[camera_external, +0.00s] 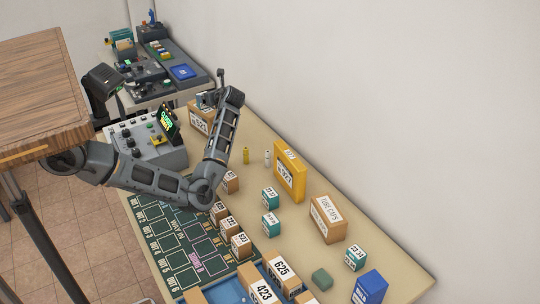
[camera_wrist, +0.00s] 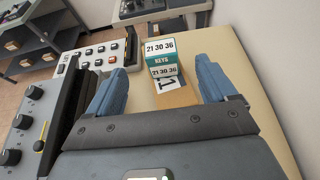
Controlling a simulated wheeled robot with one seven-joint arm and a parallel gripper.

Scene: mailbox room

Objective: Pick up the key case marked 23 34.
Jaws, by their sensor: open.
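My gripper (camera_external: 207,99) is at the far end of the table, above a cardboard box. In the wrist view its two blue fingers (camera_wrist: 156,72) are apart with nothing held between them. Ahead, between the fingers in the picture, a teal and white key case (camera_wrist: 161,56) reads 21 30 36, not 23 34. It appears to sit on the cardboard box (camera_wrist: 176,94). In the outside view, teal and white key cases stand on the table: one mid-table (camera_external: 270,198), one nearer (camera_external: 271,225) and one at the right (camera_external: 355,258). Their numbers are too small to read surely.
A grey control console (camera_external: 150,146) stands left of my arm. A yellow box (camera_external: 290,172), a tube caps carton (camera_external: 327,218), a blue box (camera_external: 370,288) and several small numbered cartons crowd the table. The wall (camera_external: 400,110) runs along its right side.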

